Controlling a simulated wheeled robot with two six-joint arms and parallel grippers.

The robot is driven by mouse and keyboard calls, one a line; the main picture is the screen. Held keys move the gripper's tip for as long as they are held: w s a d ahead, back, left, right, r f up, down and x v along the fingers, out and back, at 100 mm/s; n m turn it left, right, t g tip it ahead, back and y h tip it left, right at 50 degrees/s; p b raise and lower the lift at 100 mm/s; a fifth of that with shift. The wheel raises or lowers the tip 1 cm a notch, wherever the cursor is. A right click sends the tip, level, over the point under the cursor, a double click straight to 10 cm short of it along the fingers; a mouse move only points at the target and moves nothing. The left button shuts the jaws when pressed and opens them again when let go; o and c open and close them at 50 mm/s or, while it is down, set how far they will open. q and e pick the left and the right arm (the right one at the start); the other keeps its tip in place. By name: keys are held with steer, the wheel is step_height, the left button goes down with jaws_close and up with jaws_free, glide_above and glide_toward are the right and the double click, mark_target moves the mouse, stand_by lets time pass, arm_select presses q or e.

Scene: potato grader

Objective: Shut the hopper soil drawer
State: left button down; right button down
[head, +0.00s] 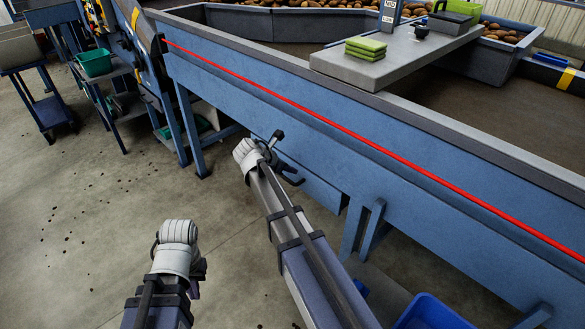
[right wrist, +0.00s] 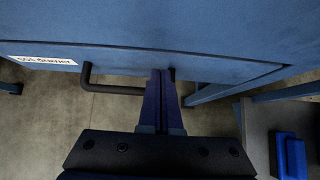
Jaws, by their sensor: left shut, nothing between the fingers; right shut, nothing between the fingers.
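The soil drawer (right wrist: 225,69) is a blue front low on the machine's side, with a white label (right wrist: 43,60). It also shows in the head view (head: 318,190), partly behind my right arm. Its black bar handle (right wrist: 112,89) runs behind my fingers. My right gripper (right wrist: 163,75) is shut and empty, its tips over the handle near the drawer front; I cannot tell if they touch. It also shows in the head view (head: 288,172). My left gripper (head: 199,269) is shut, low over the floor and apart from the machine, mostly hidden by its wrist. How far the drawer stands out is unclear.
The blue machine wall (head: 380,150) with a red line runs above the drawer. Blue support legs (head: 365,228) stand right of it. A blue bin (head: 432,312) is at the lower right. Carts and a green tray (head: 94,62) stand at the upper left. The left floor is open.

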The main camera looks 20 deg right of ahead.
steer(key=a+f+p+v, duration=0.1)
steer(key=p+v, duration=0.6)
steer(key=v, duration=0.4)
steer(key=shift+s+a, duration=0.2)
steer(key=shift+a, duration=0.05)
steer(key=shift+s, duration=0.1)
steer(key=s+a+f+m+g+y, duration=0.2)
steer(key=s+a+f+m+y, duration=0.15)
steer(key=s+a+m, duration=0.7)
steer(key=s+a+f+m+g+y, duration=0.1)
steer(key=s+a+f+m+y, duration=0.25)
steer(key=s+a+m, duration=0.7)
steer(key=s+d+r+n+p, duration=0.1)
steer(key=d+r+n+p, duration=0.1)
steer(key=r+p, duration=1.3)
steer(key=shift+s+d+r+n+p, duration=0.25)
steer(key=shift+d+r+n+p, duration=0.15)
steer(key=shift+d+r, duration=0.35)
